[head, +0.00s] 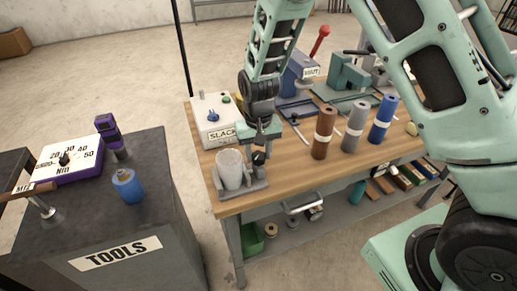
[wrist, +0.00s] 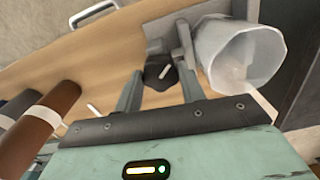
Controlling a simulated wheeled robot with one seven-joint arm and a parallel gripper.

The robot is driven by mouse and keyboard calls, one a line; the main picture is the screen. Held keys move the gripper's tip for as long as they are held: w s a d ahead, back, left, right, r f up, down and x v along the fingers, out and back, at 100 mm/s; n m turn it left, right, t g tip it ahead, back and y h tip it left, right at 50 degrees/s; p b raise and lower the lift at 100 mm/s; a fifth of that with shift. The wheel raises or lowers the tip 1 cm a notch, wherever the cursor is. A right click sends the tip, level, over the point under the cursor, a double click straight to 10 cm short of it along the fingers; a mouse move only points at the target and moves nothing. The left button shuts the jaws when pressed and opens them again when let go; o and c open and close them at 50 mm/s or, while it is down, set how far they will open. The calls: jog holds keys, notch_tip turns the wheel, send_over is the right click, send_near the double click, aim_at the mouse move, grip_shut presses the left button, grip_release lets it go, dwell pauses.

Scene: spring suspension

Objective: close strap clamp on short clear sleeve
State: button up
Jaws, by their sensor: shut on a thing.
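The short clear sleeve (head: 230,168) stands upright in a grey clamp base (head: 258,186) at the near left corner of the workbench. In the wrist view the sleeve (wrist: 240,55) is a translucent, wide-mouthed cup beside a grey upright bracket (wrist: 185,42). The clamp's black knob (wrist: 159,72) sits next to this bracket and also shows in the head view (head: 258,158). My gripper (head: 261,146) reaches down to it from above. In the wrist view my gripper's fingers (wrist: 158,90) are on either side of the knob. The strap itself is not clearly visible.
A SLACK box (head: 213,120) stands just behind the sleeve. Brown (head: 323,132), grey (head: 354,126) and blue (head: 382,118) rolls stand to the right. A dark TOOLS cabinet (head: 160,225) stands left across a narrow gap. Bare wood lies between sleeve and rolls.

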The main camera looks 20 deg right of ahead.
jog(key=shift+w+r+m, duration=0.1)
jog(key=shift+w+m, duration=0.05)
jog(key=shift+m, duration=0.45)
jog(key=o, duration=0.9)
jog(key=shift+o, duration=0.3)
